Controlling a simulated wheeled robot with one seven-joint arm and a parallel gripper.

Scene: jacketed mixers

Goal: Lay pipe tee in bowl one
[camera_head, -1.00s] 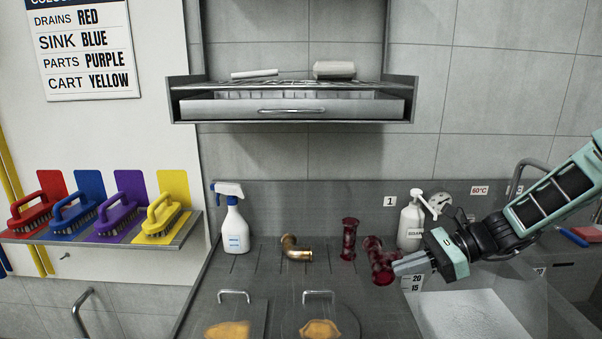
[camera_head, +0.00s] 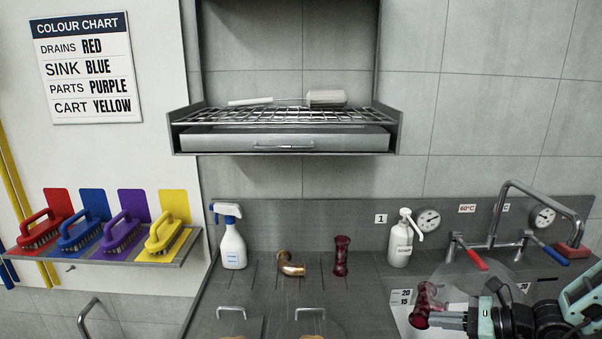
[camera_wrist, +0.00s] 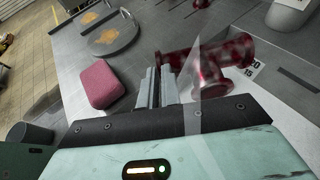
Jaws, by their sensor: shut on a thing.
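The dark red, mottled pipe tee (camera_head: 425,304) is at the lower right of the head view, in the fingers of my gripper (camera_head: 452,320). In the wrist view the tee (camera_wrist: 207,64) lies at the tips of my gripper (camera_wrist: 163,86), which is shut on it. The tee appears held in front of a grey sink basin (camera_head: 400,318) with a 20 and 15 scale label. A plate marked 1 (camera_head: 381,218) is on the splashback to the left of that basin's gauge. The basin floor is largely hidden or cut off.
Another dark red fitting (camera_head: 341,257) stands upright on the counter beside a brass elbow (camera_head: 291,265). A white spray bottle (camera_head: 232,238) and a soap pump bottle (camera_head: 402,240) stand at the back. A tall tap (camera_head: 540,200) rises on the right. A pink block (camera_wrist: 101,83) shows in the wrist view.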

